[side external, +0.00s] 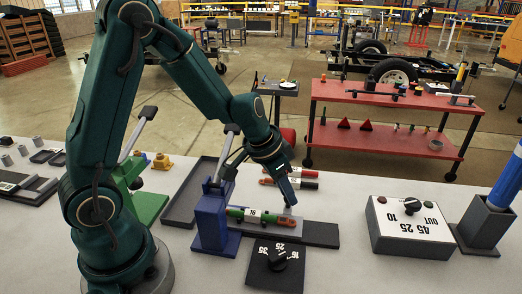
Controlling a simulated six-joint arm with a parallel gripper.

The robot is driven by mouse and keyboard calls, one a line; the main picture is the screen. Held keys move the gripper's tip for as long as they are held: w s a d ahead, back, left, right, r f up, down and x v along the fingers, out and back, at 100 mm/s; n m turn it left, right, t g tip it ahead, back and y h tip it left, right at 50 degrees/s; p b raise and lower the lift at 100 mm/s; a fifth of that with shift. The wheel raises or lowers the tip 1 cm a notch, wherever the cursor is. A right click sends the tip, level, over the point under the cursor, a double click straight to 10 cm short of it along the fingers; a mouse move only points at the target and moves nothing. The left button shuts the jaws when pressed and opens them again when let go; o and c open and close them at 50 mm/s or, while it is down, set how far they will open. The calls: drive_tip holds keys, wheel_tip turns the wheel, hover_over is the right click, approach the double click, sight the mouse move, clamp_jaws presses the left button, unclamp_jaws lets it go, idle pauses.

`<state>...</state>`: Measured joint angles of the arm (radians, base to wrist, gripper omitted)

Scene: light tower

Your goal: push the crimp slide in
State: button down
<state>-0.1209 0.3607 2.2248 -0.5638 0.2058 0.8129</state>
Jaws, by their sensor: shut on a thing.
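The blue crimp press (209,222) stands in the middle of the table with its lever (231,129) raised. The crimp slide (287,231) is a grey block on a dark rail (322,235) to the right of the press. A green cable piece (236,212) with a white label and copper-coloured ends lies along the slide, its left end close to the press. My gripper (290,203) points down at the right part of the slide and is shut on it. The fingertips are small and the exact part they grip is hidden.
A black dial plate (276,266) lies in front of the slide. A white box (408,228) with buttons and a blue cylinder in a grey holder (486,223) stand right. A green press (147,206) and dark tray (184,207) are left. Red and black cable pieces (297,174) lie behind.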

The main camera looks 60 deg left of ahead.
drive_tip(key=shift+s+a, duration=0.1)
drive_tip(key=shift+a, duration=0.1)
drive_tip(key=c, duration=0.7)
unclamp_jaws()
drive_tip(key=shift+s+r, duration=0.15)
drive_tip(key=shift+r, duration=0.55)
drive_tip(key=shift+v, duration=1.85)
drive_tip(key=shift+s, duration=0.1)
